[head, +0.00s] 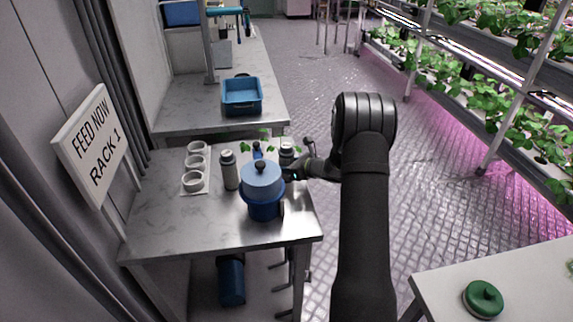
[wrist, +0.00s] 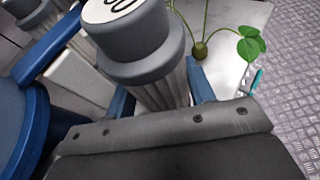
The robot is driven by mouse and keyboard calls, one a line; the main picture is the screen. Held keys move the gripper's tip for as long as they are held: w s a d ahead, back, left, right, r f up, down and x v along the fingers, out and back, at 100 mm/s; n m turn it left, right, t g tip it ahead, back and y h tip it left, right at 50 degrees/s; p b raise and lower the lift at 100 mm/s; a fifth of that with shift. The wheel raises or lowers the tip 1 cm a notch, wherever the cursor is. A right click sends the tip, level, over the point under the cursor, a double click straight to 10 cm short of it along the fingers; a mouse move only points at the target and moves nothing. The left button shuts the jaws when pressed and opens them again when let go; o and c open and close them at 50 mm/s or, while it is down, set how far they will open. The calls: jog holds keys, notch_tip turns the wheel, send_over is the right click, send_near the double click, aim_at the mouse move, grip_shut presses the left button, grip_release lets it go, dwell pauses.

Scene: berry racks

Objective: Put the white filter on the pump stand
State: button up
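A pale ribbed filter with a grey cap (wrist: 138,48) and a dark mark on its white top stands between the blue fingers of my gripper (wrist: 160,98). The fingers sit close on both sides of its body; I cannot tell whether they press on it. In the head view this grey-capped filter (head: 287,149) is at the right of the near bench, with my gripper (head: 292,173) beside it. A similar grey-capped cylinder (head: 229,170) stands further left. A blue pot-like vessel with a paler lid (head: 262,181) stands in front. I cannot tell which part is the pump stand.
Three white cups (head: 194,182) stand in a row on the bench (head: 165,226). Small green seedlings (head: 265,140) are near the filter. A blue bin (head: 241,97) is on the bench behind. A green lid (head: 484,298) lies on the right table. The bench's front left is clear.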

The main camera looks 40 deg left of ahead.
aim_at(291, 156)
jog(key=o, duration=0.3)
jog(key=shift+r, duration=0.2)
jog(key=v, duration=1.2)
jog(key=shift+w, duration=0.1)
jog(key=x, duration=1.1)
jog(key=shift+a+f, duration=0.2)
jog(key=shift+a, duration=0.35)
jog(key=shift+d+r, duration=0.1)
jog(key=shift+r, duration=1.8)
